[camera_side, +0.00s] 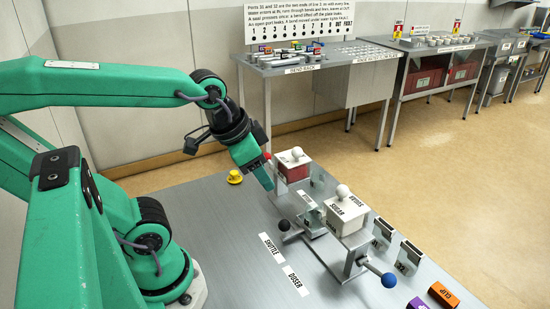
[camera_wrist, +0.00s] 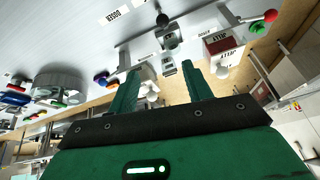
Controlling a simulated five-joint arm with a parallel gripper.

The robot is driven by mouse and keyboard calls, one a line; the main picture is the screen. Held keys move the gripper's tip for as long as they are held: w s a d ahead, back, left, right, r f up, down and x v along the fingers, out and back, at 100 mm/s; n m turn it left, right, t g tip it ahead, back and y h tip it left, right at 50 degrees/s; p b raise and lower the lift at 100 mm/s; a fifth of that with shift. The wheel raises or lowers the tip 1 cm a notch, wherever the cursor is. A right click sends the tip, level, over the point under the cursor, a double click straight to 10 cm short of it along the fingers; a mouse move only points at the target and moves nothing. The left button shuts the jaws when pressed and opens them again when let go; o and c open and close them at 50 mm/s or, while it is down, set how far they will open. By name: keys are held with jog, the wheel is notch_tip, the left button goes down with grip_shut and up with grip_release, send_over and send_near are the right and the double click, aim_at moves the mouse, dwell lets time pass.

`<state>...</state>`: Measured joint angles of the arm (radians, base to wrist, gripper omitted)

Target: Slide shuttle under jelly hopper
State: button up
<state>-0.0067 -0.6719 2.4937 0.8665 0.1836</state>
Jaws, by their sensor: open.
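The jelly hopper looks to be the dark red box with a white lid and round knob (camera_side: 293,170), at the back of the bench in the side view. A red box with a label (camera_wrist: 222,44) shows at upper right in the wrist view. A small grey metal block (camera_side: 309,214), probably the shuttle, sits between the red box and the white SUGAR hopper (camera_side: 343,217), beside a black ball handle (camera_side: 284,225). The black ball also shows in the wrist view (camera_wrist: 162,19). My gripper (camera_side: 268,183) is open and empty, pointing down left of the red box. Its fingers (camera_wrist: 161,70) are apart.
A rod with a blue ball (camera_side: 389,281) sticks out at front right. Metal brackets (camera_side: 408,256) and coloured blocks (camera_side: 443,295) stand to the right. A yellow knob (camera_side: 235,177) sits at the back left. The bench front, with SHUTTLE (camera_side: 271,247) and DOSER (camera_side: 294,280) labels, is clear.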

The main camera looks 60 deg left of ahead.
aim_at(284, 222)
jog(key=w+a+f+m+g, duration=0.1)
jog(key=w+f+m+g, duration=0.2)
jog(key=f+m, duration=0.8)
jog(key=shift+w+a+m, duration=0.15)
jog(key=shift+w+m, duration=1)
jog(key=shift+m, duration=0.25)
jog(key=shift+f, duration=0.25)
jog(key=shift+w+a+f, duration=0.1)
jog(key=shift+w+f, duration=0.15)
jog(key=shift+f, duration=0.95)
jog(key=shift+w+f, duration=0.25)
jog(key=shift+f, duration=0.95)
jog(key=shift+w+a+f, duration=0.1)
jog(key=shift+w+f, duration=0.15)
jog(key=shift+f, duration=0.95)
grip_shut()
